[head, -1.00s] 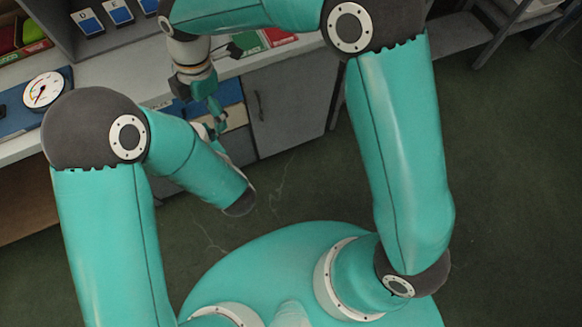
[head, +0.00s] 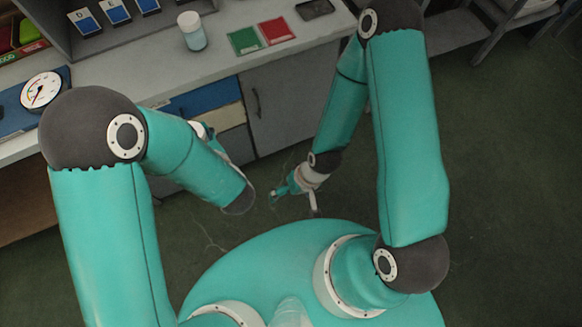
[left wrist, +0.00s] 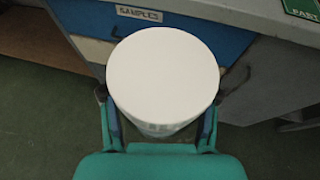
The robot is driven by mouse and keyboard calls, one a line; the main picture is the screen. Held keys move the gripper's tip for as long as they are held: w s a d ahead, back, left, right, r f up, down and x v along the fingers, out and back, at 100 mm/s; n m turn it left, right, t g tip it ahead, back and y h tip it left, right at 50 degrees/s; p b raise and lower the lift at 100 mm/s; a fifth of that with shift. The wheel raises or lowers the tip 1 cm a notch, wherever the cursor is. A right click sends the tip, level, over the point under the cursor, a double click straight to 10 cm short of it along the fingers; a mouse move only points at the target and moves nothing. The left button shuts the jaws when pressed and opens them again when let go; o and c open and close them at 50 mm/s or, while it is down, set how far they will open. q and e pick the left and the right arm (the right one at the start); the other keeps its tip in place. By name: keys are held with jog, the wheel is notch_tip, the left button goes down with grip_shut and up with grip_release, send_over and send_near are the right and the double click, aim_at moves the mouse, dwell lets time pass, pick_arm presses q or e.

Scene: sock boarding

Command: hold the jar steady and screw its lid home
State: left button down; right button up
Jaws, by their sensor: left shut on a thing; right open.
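In the left wrist view a round white lid (left wrist: 165,72) faces the camera, with a strip of the jar (left wrist: 160,130) under it. Whether the lid is fully seated cannot be told. My left gripper (left wrist: 160,118) is shut around the jar, one finger on each side, in front of the bench drawers. In the head view this gripper and its jar are mostly hidden behind my left forearm. My right gripper (head: 292,201) is open and empty, low in front of the bench cabinet and well to the right of the held jar.
Another white-topped jar (head: 193,32) stands on the grey bench (head: 130,78). A green card (head: 244,41), a red card (head: 276,30) and a dark flat device (head: 315,9) lie to its right. A dial gauge (head: 42,90) sits at left. Floor between my arms is clear.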

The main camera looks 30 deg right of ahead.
pick_arm(q)
jog(key=shift+a, duration=0.1)
jog(key=shift+w+a+r, duration=0.1)
jog(key=shift+a, duration=0.15)
jog(key=s+a+r+n+g+y, duration=0.1)
jog(key=a+n+g+y, duration=0.3)
jog(key=a+n+y, duration=0.4)
jog(key=shift+s+a+r+g, duration=0.4)
jog(key=shift+s+a, duration=0.2)
jog(key=shift+a, duration=2.75)
